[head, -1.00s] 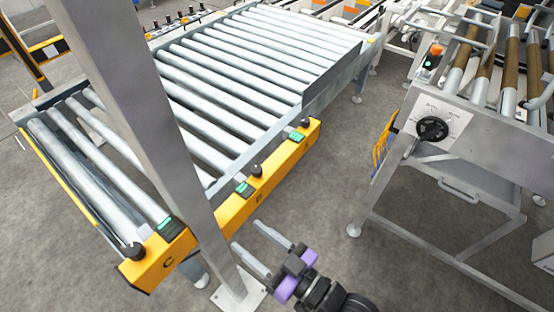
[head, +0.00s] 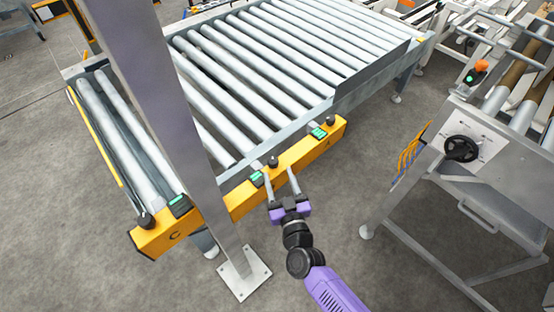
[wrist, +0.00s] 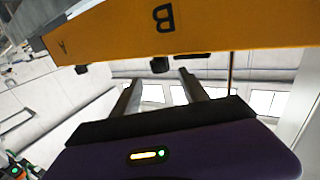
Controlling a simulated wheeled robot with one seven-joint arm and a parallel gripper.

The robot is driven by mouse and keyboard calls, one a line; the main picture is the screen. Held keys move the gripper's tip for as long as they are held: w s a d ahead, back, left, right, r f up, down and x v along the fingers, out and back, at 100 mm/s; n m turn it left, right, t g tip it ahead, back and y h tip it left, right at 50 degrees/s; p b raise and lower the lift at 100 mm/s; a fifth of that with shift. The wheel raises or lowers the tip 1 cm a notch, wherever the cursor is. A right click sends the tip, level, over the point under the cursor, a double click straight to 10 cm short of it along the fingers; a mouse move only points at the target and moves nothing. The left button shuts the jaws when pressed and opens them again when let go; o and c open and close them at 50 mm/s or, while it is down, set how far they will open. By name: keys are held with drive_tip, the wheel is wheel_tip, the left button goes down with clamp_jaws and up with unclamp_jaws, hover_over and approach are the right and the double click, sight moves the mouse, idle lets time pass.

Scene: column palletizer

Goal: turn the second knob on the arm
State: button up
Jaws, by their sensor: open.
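The yellow arm (head: 245,198) runs along the near edge of the roller conveyor and carries three black knobs. The middle knob (head: 272,162) is beside the B label; in the wrist view this knob (wrist: 160,65) shows below the upside-down B. The knob near C (head: 146,220) is at the left end, and the knob near A (head: 330,120) is at the right end. My gripper (head: 279,174) is open and empty, its fingertips close to the middle knob. In the wrist view, that knob appears between and just past the fingertips (wrist: 158,78). I cannot tell whether they touch it.
A grey post (head: 180,120) stands in front of the conveyor, left of my gripper, on a bolted base plate (head: 241,275). Green-lit boxes (head: 319,132) sit beside the knobs. A grey machine frame with a black handwheel (head: 461,149) stands at the right. The floor between is clear.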

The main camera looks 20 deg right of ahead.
sight(274, 165)
drive_tip(key=w, duration=0.4)
drive_tip(key=w+d+b, duration=0.1)
drive_tip(key=w, duration=0.1)
drive_tip(key=shift+w, duration=0.25)
clamp_jaws()
